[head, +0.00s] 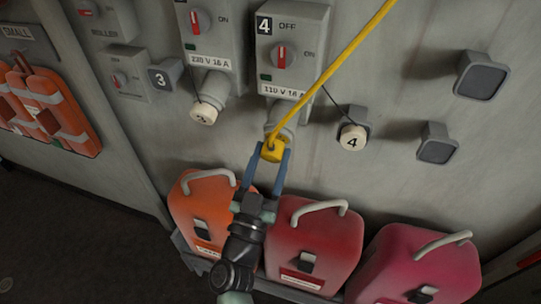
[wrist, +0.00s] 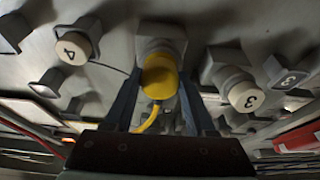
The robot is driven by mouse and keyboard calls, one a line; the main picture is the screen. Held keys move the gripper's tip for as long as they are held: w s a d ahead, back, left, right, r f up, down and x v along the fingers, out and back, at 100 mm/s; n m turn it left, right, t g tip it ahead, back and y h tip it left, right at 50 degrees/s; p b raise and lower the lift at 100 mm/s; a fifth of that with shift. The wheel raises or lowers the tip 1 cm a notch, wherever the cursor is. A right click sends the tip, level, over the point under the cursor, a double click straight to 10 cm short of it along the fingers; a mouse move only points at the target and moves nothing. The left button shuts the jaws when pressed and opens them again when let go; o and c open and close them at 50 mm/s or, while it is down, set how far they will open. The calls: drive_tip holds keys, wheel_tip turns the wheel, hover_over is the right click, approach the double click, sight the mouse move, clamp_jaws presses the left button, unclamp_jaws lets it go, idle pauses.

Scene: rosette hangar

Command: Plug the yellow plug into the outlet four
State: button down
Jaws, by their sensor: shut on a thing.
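The yellow plug (head: 271,150) with its yellow cable (head: 330,72) is at the mouth of the grey socket under the box of outlet four (head: 286,52). My gripper (head: 269,160) is shut on the plug, one blue finger on each side. In the wrist view the plug (wrist: 159,77) sits between the fingers (wrist: 158,100), in line with the grey socket (wrist: 163,38) and against or just inside it. How deep it sits is hidden. The cap marked 4 (head: 352,138) hangs off to the right on a thin cord.
Outlet three's box (head: 204,32) is at the left, with its cap (head: 202,113) at the socket below. Orange (head: 211,212), red (head: 314,245) and magenta (head: 420,266) cases with handles stand below, close to my arm. Grey square fittings (head: 481,77) stick out of the wall at the right.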

drive_tip(key=shift+w+d+r, duration=0.15)
drive_tip(key=shift+w+r, duration=0.05)
drive_tip(key=shift+w, duration=0.3)
drive_tip(key=shift+c, duration=0.7)
unclamp_jaws()
